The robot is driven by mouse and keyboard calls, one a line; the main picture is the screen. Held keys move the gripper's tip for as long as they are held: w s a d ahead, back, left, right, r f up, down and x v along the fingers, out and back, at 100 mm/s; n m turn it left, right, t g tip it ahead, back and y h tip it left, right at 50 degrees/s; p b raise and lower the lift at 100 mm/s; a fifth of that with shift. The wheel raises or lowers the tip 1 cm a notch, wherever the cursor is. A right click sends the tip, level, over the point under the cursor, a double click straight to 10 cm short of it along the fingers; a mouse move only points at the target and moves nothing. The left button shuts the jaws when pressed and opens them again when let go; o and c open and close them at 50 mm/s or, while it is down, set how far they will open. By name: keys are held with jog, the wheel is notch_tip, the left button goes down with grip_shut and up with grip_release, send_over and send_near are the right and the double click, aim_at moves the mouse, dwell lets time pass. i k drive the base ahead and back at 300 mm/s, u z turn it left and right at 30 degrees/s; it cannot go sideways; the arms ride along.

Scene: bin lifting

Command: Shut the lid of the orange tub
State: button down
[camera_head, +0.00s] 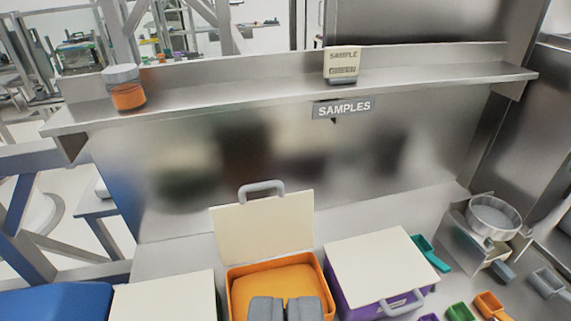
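The orange tub (238,285) stands open on the steel bench at the bottom middle. Its cream lid (264,228) stands up at the tub's back edge, leaning slightly back, with a grey handle (261,187) at its top. Orange contents or the tub's orange inside show below the lid. My gripper (285,302) shows as two grey fingers side by side at the bottom edge, in front of the tub's opening in the picture.
A purple tub (345,298) with a cream lid shut stands close on the right. Another cream lid (165,298) is on the left. Coloured scoops (488,304) and a sieve (494,214) lie at the right. A shelf (230,100) with a jar (125,90) runs above.

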aim_at(245, 231)
jog(key=k, duration=1.25)
jog(key=u, duration=0.55)
jog(key=i, duration=1.6)
jog(key=z, duration=0.7)
